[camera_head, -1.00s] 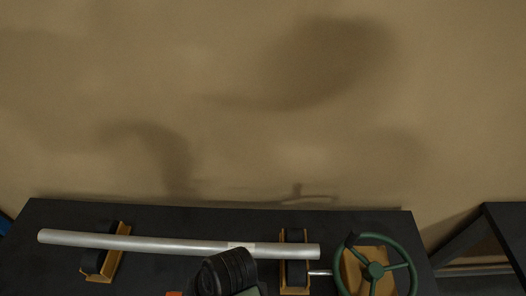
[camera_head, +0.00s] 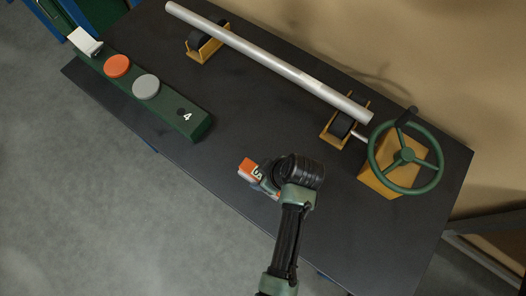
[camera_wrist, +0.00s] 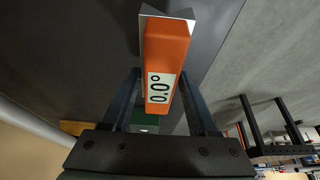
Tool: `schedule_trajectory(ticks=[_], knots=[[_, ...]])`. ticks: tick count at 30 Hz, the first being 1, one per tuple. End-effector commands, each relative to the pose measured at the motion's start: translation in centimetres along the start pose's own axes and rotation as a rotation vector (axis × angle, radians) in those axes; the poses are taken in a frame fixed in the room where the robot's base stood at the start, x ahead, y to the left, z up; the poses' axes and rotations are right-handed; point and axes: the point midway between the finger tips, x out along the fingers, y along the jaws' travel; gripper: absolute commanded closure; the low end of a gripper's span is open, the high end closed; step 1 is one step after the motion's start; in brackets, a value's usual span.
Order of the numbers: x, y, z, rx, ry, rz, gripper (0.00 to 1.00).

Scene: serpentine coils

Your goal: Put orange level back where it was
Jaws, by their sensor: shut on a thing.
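The orange level (camera_head: 247,167) is a small orange block with a white display and a pale metal edge. In the wrist view the orange level (camera_wrist: 168,48) lies between my two fingers, its display reading 0.0°. My gripper (camera_head: 263,180) is shut on it and holds it above the front middle part of the dark table (camera_head: 235,115). In the wrist view the fingers of my gripper (camera_wrist: 162,88) flank the level's sides. The level's underside is hidden.
A silver tube (camera_head: 270,62) rests on two yellow roller stands along the back. A green handwheel (camera_head: 405,157) on a yellow block stands at the right. A green panel (camera_head: 150,95) with orange and grey discs lies at the left. The table between is clear.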

Motion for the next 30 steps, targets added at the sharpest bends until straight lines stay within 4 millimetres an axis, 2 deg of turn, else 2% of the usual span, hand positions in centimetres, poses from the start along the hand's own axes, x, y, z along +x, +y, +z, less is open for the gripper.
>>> schedule_trajectory(ticks=[12,26,27,30], knots=[[4.0,0.1,1.7,0.001,0.000,0.000,1.00],[4.8,0.1,2.0,-0.001,0.001,0.002,1.00],[4.7,0.1,1.9,0.000,0.001,0.001,0.33],[4.7,0.1,1.9,0.000,0.000,0.001,0.15]])
